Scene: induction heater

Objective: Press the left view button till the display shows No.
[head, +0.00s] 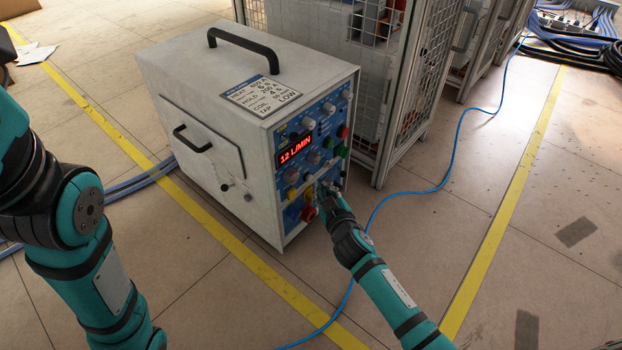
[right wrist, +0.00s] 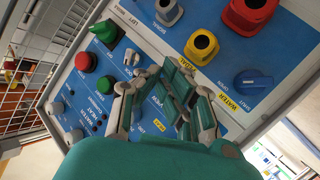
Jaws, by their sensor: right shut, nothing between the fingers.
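The white induction heater (head: 195,85) stands on the floor, its blue control panel (head: 290,140) facing right. Its red-lit display (head: 295,147) reads "12 L/MIN". My right gripper (head: 326,190) is shut and empty at the lower part of the panel. In the right wrist view the right gripper (right wrist: 160,74) is close in front of the panel, its fingers over small controls and labels. A label that seems to read VIEW shows between the fingers. The left view button is not clearly visible, and I cannot tell whether the fingertips touch it. My left gripper is out of view; only its arm shows.
A mesh cage (head: 415,90) stands close behind the heater. A blue cable (head: 440,188) crosses the floor.

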